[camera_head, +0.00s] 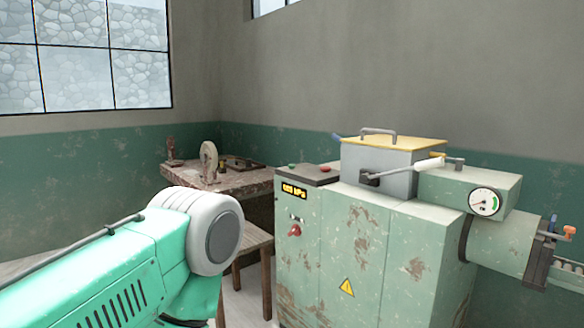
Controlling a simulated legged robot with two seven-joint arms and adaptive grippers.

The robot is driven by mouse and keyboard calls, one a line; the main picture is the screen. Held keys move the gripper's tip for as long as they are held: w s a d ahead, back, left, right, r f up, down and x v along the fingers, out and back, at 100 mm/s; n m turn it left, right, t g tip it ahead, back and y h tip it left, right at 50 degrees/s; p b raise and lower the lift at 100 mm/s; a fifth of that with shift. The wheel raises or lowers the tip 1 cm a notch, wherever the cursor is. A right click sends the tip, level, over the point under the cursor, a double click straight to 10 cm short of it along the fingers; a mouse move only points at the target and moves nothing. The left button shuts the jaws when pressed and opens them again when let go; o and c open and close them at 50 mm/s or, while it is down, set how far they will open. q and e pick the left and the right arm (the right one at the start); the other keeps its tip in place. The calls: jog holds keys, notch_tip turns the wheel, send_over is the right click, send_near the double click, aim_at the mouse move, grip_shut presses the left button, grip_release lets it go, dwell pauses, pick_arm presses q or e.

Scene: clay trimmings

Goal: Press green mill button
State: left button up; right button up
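The mill (340,243) is a worn pale-green cabinet right of centre, with a grey hopper box (385,172) under a yellow lid on top. A dark control panel (310,175) sits at its top left corner. Neither of my grippers is in view.
A round gauge (485,202) and a barrel (500,245) extend right. A wooden table (222,183) stands behind left. A teal part with a white round end, seemingly mine, fills the lower left.

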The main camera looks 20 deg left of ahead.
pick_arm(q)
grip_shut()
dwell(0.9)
